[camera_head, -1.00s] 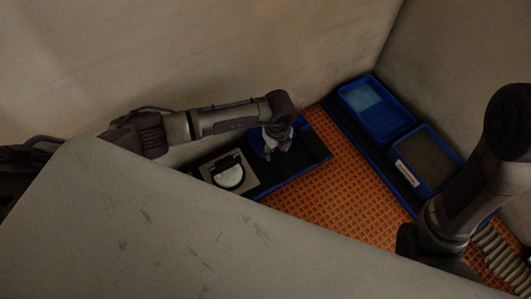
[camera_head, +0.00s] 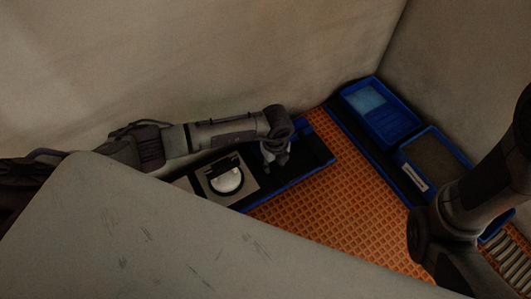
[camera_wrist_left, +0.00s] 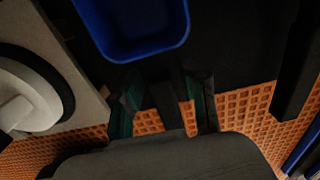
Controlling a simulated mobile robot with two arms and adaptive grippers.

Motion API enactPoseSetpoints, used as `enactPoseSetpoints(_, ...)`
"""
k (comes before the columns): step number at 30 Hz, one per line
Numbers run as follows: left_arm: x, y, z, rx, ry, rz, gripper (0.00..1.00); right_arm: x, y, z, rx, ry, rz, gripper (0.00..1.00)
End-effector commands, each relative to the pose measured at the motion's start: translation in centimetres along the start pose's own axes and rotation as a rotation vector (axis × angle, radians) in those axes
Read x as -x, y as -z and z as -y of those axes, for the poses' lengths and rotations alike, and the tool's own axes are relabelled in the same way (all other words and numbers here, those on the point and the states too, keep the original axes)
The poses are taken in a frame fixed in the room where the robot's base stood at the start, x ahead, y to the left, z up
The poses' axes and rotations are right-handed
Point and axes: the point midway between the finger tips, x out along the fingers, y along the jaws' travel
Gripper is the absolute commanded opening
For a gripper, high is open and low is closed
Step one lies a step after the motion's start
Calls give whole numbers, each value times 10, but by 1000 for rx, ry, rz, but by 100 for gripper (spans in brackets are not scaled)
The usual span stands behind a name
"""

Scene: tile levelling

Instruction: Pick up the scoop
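My left gripper (camera_head: 275,160) hangs over the dark, blue-edged tray (camera_head: 309,164) in the head view. In the left wrist view its two fingers (camera_wrist_left: 164,105) are apart, with orange mat showing between them and nothing held. A blue bin (camera_wrist_left: 135,48) lies just beyond the fingertips there. No scoop can be clearly made out. A round white piece with a dark rim (camera_head: 228,180) sits on a beige plate beside the gripper; it also shows at the left of the wrist view (camera_wrist_left: 28,92). My right gripper is out of view.
The orange grid mat (camera_head: 335,210) has clear room in the middle. A blue tray with a light-blue piece (camera_head: 405,125) and a blue tray with dark contents (camera_head: 437,155) stand at the right. A large grey panel (camera_head: 150,235) blocks the lower left.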

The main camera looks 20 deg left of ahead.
Motion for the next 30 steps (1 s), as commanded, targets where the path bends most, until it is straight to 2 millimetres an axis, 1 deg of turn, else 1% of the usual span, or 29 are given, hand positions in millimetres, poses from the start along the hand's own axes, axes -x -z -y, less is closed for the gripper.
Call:
enactPoseSetpoints(1,0,0,0,0,0,0,30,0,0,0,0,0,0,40)
enactPoseSetpoints(6,0,0,0,0,0,0,2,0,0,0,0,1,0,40)
enactPoseSetpoints(7,0,0,0,0,0,0,0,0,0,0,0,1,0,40)
enactPoseSetpoints(16,1,0,0,0,1,0,0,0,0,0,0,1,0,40)
enactPoseSetpoints(20,7,0,0,0,1,0,0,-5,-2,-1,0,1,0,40)
enactPoseSetpoints(23,15,0,0,0,1,0,0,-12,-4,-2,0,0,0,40)
enactPoseSetpoints(26,29,0,0,0,1,0,0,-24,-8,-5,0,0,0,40)
enactPoseSetpoints(27,37,0,0,0,1,1,0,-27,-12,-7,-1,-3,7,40)
enactPoseSetpoints(29,50,0,0,0,1,0,0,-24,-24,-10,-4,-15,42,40)
enactPoseSetpoints(30,54,8,0,-4,1,-3,0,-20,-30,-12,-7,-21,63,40)
